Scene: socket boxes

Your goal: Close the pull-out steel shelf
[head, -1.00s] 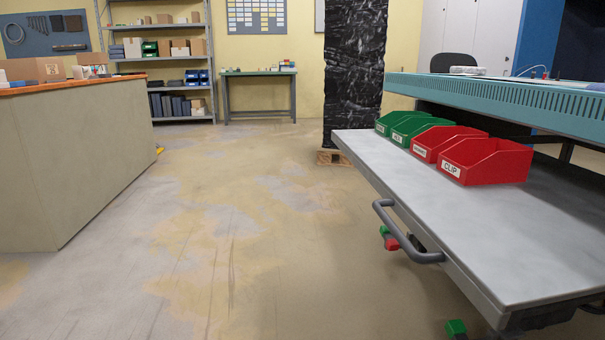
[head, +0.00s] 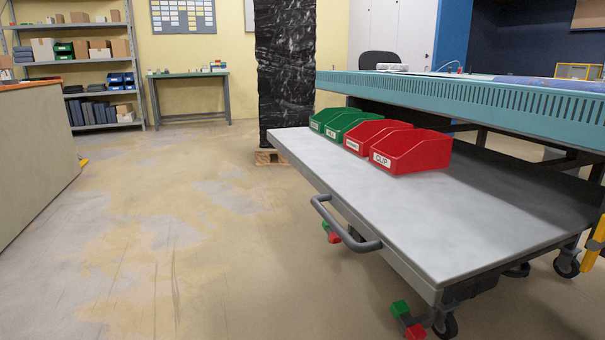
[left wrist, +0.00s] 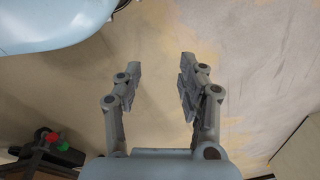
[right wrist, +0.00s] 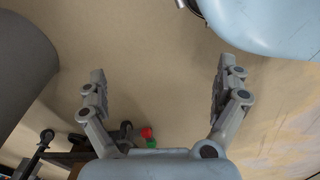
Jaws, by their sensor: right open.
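The pull-out steel shelf (head: 440,235) is extended from under the teal-edged workbench (head: 450,92) in the head view. A grey bar handle (head: 340,228) is on its front edge. Two green bins (head: 338,122) and two red bins (head: 405,150) stand on the shelf; one red bin is labelled CLIP. Neither gripper shows in the head view. My left gripper (left wrist: 158,80) is open and empty above the floor in the left wrist view. My right gripper (right wrist: 160,85) is open and empty above the floor in the right wrist view. Neither touches the shelf or handle.
Castors with red and green pedals (head: 408,318) stand under the shelf's near corner. A black-wrapped stack on a pallet (head: 285,70) stands beyond the shelf. An orange-topped counter (head: 35,150) is at the left. The floor (head: 190,240) between is open.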

